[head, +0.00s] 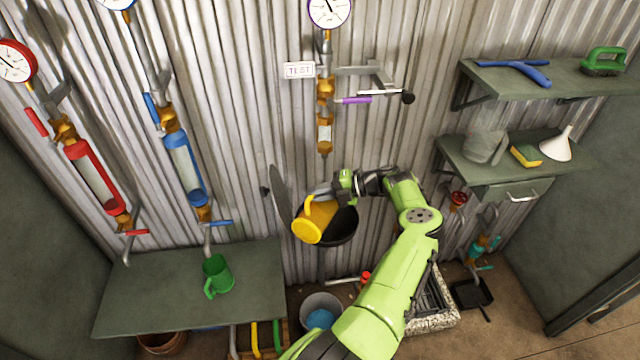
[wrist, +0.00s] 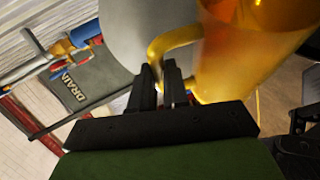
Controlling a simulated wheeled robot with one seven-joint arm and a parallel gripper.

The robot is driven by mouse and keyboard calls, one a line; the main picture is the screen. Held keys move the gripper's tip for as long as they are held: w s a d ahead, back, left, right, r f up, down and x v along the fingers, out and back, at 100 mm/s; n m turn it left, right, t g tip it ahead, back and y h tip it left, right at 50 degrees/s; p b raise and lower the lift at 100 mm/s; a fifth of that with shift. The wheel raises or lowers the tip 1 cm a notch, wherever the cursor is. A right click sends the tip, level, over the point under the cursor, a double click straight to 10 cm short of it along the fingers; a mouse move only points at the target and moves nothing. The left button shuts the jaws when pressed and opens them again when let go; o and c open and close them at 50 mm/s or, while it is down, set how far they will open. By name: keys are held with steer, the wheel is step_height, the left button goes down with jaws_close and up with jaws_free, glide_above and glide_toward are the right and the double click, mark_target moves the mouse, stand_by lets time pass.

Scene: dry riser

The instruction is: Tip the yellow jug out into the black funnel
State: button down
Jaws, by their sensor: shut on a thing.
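The yellow jug (head: 318,214) is held up at the mouth of the black funnel (head: 346,228) and is strongly tilted. Its bright yellow round end faces lower left, and its body covers part of the funnel. My gripper (head: 343,186) is at the jug's upper side. In the wrist view, the fingers of my gripper (wrist: 160,88) are shut on the handle of the jug (wrist: 235,55), whose amber body is see-through. I cannot tell whether anything is flowing out. The funnel's inside is mostly hidden.
A grey round lid (head: 279,205) stands upright left of the funnel. A green jug (head: 217,276) stands on the left table (head: 150,290). A bucket (head: 320,308) is below. Shelves at right hold a clear jug (head: 484,147) and a white funnel (head: 558,146).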

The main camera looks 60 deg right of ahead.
mark_target(304, 219)
steer(key=shift+s+a+r+n+h+p, duration=0.1)
steer(key=shift+a+r+n+h+p, duration=0.3)
steer(key=shift+a+p, duration=0.6)
steer(key=a+n+h+p, duration=0.1)
steer(key=a+n+p, duration=0.1)
steer(key=a+p, duration=0.1)
steer(key=shift+s+a+r+h, duration=0.2)
steer(key=shift+a+r+h, duration=0.1)
steer(key=shift+r+h, duration=0.1)
steer(key=a+n+h+b, duration=0.1)
steer(key=b, duration=0.1)
steer(key=a+f+n+h+b, duration=0.1)
steer(key=shift+s+a+g+b, duration=0.15)
steer(key=shift+a+g+b, duration=0.15)
steer(key=shift+a+b, duration=0.05)
steer(key=f+n+h, duration=0.1)
steer(key=a+n+h+b, duration=0.1)
steer(key=f+n+h+b, duration=0.1)
steer(key=shift+a+f+n, duration=0.3)
steer(key=shift+f, duration=0.05)
steer(key=n+h+b, duration=0.1)
steer(key=d+n+t+h+b, duration=0.1)
steer(key=b, duration=0.1)
steer(key=shift+r, duration=0.1)
steer(key=shift+r+h+b, duration=0.3)
steer(key=shift+h+b, duration=0.05)
steer(key=shift+h, duration=0.15)
steer(key=shift+n, duration=0.3)
